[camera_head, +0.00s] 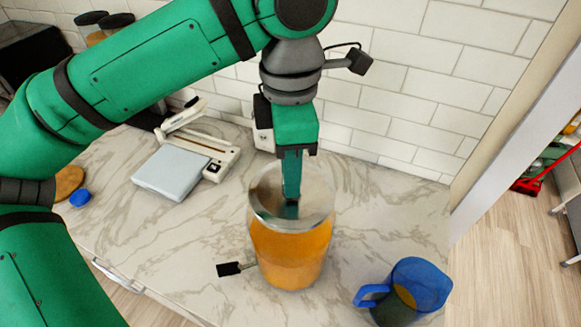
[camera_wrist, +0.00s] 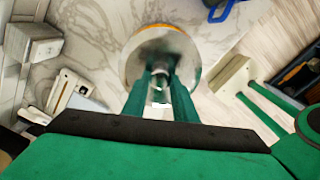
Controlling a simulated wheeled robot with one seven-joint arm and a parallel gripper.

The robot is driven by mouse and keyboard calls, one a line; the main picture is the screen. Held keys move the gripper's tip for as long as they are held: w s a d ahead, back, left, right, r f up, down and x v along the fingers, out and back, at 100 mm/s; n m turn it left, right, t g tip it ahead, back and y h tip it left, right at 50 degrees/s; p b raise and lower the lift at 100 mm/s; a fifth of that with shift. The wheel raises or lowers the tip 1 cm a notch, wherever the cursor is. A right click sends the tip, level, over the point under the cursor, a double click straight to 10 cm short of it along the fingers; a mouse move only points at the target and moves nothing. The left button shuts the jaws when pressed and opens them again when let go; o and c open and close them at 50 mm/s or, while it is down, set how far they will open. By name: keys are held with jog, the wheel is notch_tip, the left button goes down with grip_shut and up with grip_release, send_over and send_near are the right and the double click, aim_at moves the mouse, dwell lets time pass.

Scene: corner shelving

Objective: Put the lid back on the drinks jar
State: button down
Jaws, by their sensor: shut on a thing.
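The drinks jar (camera_head: 290,257) stands upright on the marble counter, filled with orange liquid, with a dark tap low on its left side. The metal lid (camera_head: 262,200) is at the jar's mouth, and it also shows in the wrist view (camera_wrist: 140,60). My gripper (camera_head: 291,207) points straight down over the jar, shut on the lid's knob. In the wrist view my two green fingers (camera_wrist: 160,88) close on the knob from both sides. I cannot tell whether the lid rests fully on the rim; the fingers hide part of it.
A blue jug (camera_head: 424,283) stands right of the jar near the counter's front. A white scale-like device (camera_head: 172,172) lies to the left. A blue cap (camera_head: 80,198) is further left. The tiled wall (camera_head: 420,90) is close behind.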

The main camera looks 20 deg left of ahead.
jog(key=shift+s+a, duration=0.1)
jog(key=c, duration=0.9)
grip_release()
jog(key=shift+r, duration=3.5)
grip_shut()
